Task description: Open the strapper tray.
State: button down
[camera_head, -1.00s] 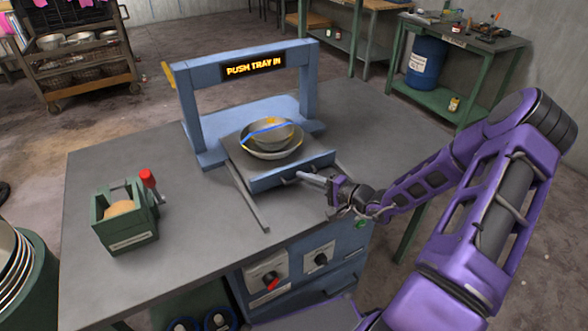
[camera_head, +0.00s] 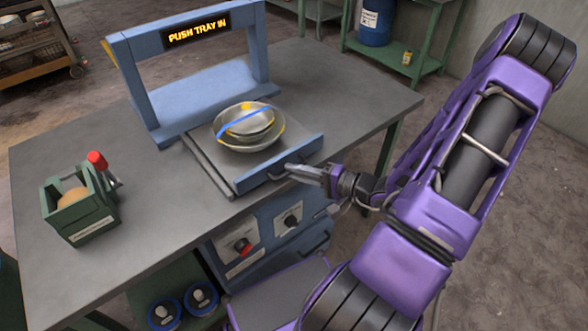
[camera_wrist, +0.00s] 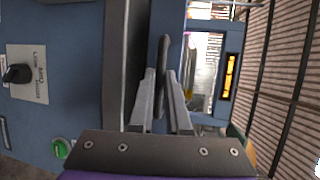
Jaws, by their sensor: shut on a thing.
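The strapper (camera_head: 140,92) is a blue frame on the grey table, with a lit sign (camera_head: 197,35) reading "PUSH TRAY IN". Its tray (camera_head: 308,144) has a blue front panel and stands pulled out in front of the frame on rails (camera_head: 206,165). Stacked metal bowls (camera_head: 263,138) sit on the tray, with a blue strap across them. My gripper (camera_head: 296,168) is shut on the tray's handle at the front panel. In the wrist view the dark handle (camera_wrist: 163,55) stands between the fingers of my gripper (camera_wrist: 160,78).
A green box (camera_head: 83,222) with a red-knobbed lever stands on the table at left. Below the table's front edge is a blue panel with knobs (camera_head: 243,248). A green shelf (camera_head: 424,68) with a blue drum (camera_head: 377,20) stands behind. The table's right end is clear.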

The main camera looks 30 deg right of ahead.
jog(key=c, duration=0.9)
grip_release()
jog(key=v, duration=1.7)
jog(key=shift+s+d, duration=0.2)
